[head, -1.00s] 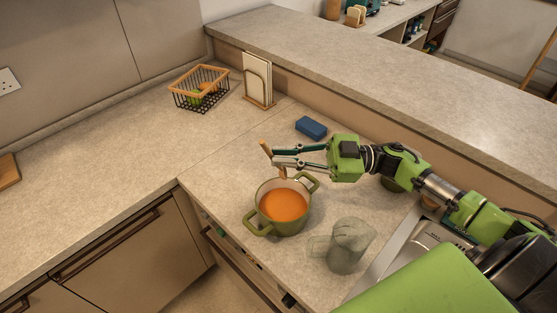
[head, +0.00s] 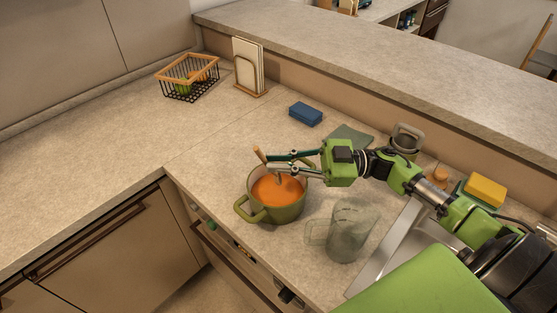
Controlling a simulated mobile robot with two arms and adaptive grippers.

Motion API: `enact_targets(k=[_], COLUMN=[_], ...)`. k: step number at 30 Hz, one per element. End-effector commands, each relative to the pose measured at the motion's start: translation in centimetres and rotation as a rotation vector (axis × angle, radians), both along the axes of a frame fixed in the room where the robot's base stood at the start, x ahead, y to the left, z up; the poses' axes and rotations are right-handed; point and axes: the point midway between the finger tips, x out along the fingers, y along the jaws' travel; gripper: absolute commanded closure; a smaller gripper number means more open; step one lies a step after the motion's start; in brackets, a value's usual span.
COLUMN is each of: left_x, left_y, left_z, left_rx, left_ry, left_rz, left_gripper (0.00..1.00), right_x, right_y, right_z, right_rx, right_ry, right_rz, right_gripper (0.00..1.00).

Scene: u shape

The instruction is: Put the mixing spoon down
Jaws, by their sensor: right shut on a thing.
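The mixing spoon (head: 259,154) has a light wooden handle, and its upper end sticks out past my right fingertips. My right gripper (head: 268,161) is shut on the handle, above the far left rim of a green pot (head: 287,214). The pot holds orange soup (head: 277,189). The spoon is tilted; its lower part is hidden by the fingers and the pot, so I cannot tell how deep it reaches. My left gripper is not in view.
A clear pitcher (head: 347,232) stands right of the pot, by the sink (head: 388,240). A blue block (head: 306,114) lies behind. A wire basket (head: 188,80) and a board rack (head: 250,68) stand at the back. The counter left of the pot is clear.

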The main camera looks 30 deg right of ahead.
Motion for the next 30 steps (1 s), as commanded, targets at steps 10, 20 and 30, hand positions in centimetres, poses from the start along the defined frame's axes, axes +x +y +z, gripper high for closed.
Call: enact_targets(k=[10,20,30], left_x=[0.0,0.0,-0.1], left_y=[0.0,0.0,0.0], left_z=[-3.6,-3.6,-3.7], left_rx=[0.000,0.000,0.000], left_ry=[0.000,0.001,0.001], left_rz=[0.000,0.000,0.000], left_gripper=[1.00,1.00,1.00], right_x=[0.0,0.0,0.0], right_y=[0.0,0.0,0.0], right_z=[-3.8,-3.9,-3.9], right_rx=[0.000,0.000,0.000], right_ry=[0.000,0.000,0.000], right_rz=[0.001,0.001,0.001], right_gripper=[1.00,1.00,0.71])
